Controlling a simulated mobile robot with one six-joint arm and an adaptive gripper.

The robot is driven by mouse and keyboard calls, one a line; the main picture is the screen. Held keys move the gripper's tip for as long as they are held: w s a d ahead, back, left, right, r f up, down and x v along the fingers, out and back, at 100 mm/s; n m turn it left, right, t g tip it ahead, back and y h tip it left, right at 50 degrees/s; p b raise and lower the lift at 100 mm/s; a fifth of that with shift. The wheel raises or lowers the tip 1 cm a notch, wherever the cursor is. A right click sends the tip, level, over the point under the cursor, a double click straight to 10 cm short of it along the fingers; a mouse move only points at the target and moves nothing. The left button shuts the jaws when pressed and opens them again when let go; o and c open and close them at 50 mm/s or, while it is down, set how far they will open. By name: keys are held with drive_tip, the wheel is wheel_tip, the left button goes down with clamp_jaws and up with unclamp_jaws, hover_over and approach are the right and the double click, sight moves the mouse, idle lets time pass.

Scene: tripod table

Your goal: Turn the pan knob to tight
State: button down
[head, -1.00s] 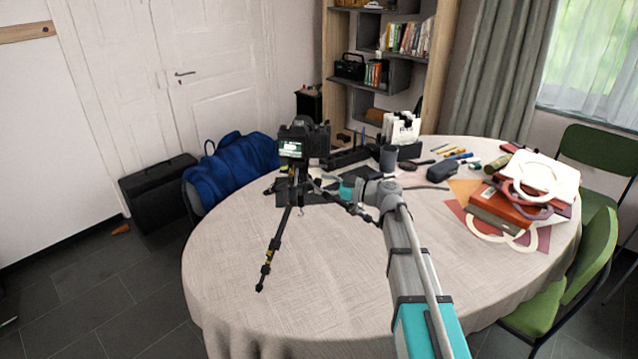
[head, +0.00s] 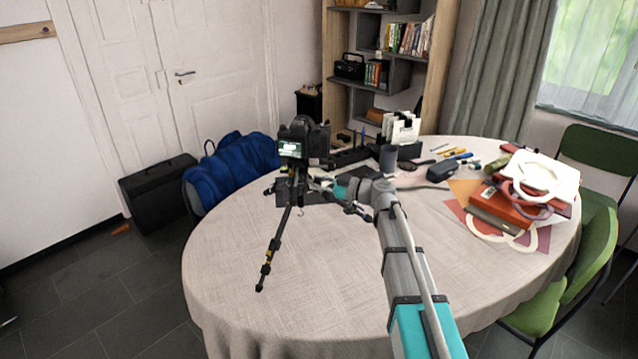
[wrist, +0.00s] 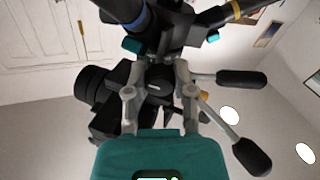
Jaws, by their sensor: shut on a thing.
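A black camera (head: 297,140) sits on top of a black tripod (head: 268,262) on the table, its lit screen facing me. In the head view my gripper (head: 312,186) reaches in from the right at the tripod's head, just below the camera. In the wrist view my gripper's two grey fingers (wrist: 160,68) are shut on a small dark part between them, which I take for the pan knob (wrist: 158,84). The fingers hide much of it, and I cannot read any marking. The camera (wrist: 95,100) is at the left there.
Two black-gripped handles, upper (wrist: 242,79) and lower (wrist: 250,156), stick out right of the fingers. Tripod legs (wrist: 120,18) spread above. On the table (head: 330,285), a dark case (head: 441,170) and stacked books (head: 505,205) lie right. The table's front is bare.

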drive_tip(key=shift+m, duration=1.5)
drive_tip(key=shift+s, duration=0.1)
drive_tip(key=shift+c, duration=2.2)
unclamp_jaws()
drive_tip(key=v, duration=1.1)
drive_tip(key=shift+d, duration=0.4)
drive_tip(key=shift+s, duration=0.1)
